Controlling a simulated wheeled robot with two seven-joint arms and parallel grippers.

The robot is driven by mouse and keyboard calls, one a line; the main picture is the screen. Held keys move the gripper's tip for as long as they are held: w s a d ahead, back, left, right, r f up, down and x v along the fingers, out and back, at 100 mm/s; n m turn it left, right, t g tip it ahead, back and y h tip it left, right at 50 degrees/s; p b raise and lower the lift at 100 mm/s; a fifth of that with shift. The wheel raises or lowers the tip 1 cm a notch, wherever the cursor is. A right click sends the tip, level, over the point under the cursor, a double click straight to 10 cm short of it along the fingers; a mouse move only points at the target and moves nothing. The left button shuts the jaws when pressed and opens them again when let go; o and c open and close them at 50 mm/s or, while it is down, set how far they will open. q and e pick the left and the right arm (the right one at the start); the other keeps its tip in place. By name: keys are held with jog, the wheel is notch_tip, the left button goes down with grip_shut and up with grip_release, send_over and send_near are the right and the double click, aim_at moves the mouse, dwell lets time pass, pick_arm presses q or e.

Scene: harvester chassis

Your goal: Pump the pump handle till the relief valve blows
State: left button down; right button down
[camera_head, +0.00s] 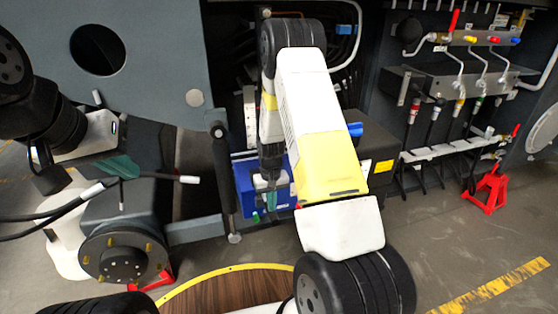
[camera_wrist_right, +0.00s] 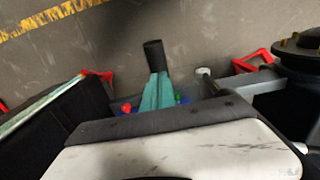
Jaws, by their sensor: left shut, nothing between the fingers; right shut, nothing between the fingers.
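A blue unit (camera_head: 245,188), which looks like the pump, stands low beside the chassis, partly hidden by my right arm. My right gripper (camera_head: 271,208) points down in front of it with its teal fingers shut. In the right wrist view, a black cylindrical grip (camera_wrist_right: 153,55), possibly the pump handle, shows just beyond the shut fingers (camera_wrist_right: 157,92). I cannot tell whether they touch it. Small red, green and blue parts show beside the fingers; I cannot make out the relief valve. My left gripper (camera_head: 130,170) is shut and empty at the left, away from the blue unit.
A wheel hub (camera_head: 123,256) and dark hoses are at lower left. A black rod (camera_head: 223,180) stands left of the blue unit. A valve rack (camera_head: 455,80) with coloured handles is at right, above a red stand (camera_head: 487,190). The floor at lower right is free.

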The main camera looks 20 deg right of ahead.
jog(key=shift+f, duration=0.1)
dwell(0.6)
jog(key=shift+w+f, duration=0.15)
jog(key=shift+f, duration=0.85)
jog(key=shift+r, duration=2.45)
jog(key=shift+r, duration=0.2)
jog(key=s+a+r+t+y, duration=0.1)
jog(key=s+r, duration=0.3)
jog(key=r, duration=0.9)
jog(key=s+r+t, duration=0.1)
jog(key=s+r, duration=0.2)
jog(key=r, duration=0.9)
jog(key=s+r+t, duration=0.2)
jog(key=s+r, duration=0.3)
jog(key=s, duration=0.4)
jog(key=s+a+r+t+y, duration=0.1)
jog(key=s+r+t, duration=0.1)
jog(key=s+r, duration=0.4)
jog(key=s, duration=0.3)
jog(key=shift+r, duration=0.2)
